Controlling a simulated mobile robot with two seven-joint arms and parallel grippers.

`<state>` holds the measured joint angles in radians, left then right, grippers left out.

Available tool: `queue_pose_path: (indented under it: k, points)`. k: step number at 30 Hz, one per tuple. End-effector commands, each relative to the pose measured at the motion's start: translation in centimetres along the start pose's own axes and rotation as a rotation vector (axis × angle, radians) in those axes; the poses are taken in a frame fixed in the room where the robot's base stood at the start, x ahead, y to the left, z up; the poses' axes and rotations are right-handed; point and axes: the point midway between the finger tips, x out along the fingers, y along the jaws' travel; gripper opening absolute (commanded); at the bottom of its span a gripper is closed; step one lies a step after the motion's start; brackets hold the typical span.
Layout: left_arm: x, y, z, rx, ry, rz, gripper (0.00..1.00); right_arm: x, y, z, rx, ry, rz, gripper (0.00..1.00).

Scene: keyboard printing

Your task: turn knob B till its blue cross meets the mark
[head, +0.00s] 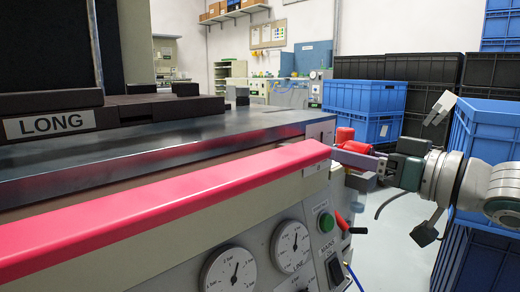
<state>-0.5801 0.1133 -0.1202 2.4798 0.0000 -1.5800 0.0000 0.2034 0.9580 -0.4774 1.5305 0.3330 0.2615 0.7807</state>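My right gripper (345,168) comes in from the right, at the near right corner of the machine, just past the end of the pink-red rail (170,205). Its fingertips are partly hidden by the rail end and panel, so I cannot tell whether they are apart or closed on something. A red cylindrical part (356,147) and another red part (345,134) show just above and behind the fingers. I cannot tell whether either is knob B. No blue cross or mark is visible. My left gripper is out of view.
The front panel has two dials (230,270) (291,246), a green button (326,222), a black switch (335,268) and a red-handled lever (344,224). A "LONG" plate (48,124) sits on the machine top. Blue crates (365,97) stand behind and right of my arm.

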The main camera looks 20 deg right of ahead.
Motion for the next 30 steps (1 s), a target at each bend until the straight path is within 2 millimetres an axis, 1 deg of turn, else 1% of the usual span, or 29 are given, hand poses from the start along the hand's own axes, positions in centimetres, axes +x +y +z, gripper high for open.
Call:
queue_pose_path:
  k: [8, 14, 20, 30]
  points:
    - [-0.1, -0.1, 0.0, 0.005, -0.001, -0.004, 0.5, 0.0, 0.0, -0.1, -0.015, 0.001, -0.001, 0.0]
    - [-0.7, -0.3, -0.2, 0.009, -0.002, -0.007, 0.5, 0.0, 0.0, -0.2, -0.087, 0.0, 0.001, 0.0]
    - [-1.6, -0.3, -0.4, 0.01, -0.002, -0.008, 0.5, 0.0, 0.0, -0.2, -0.233, 0.0, 0.0, 0.0]
    - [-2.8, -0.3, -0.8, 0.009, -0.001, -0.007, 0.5, 0.0, 0.0, -0.2, -0.554, 0.0, 0.0, 0.0]
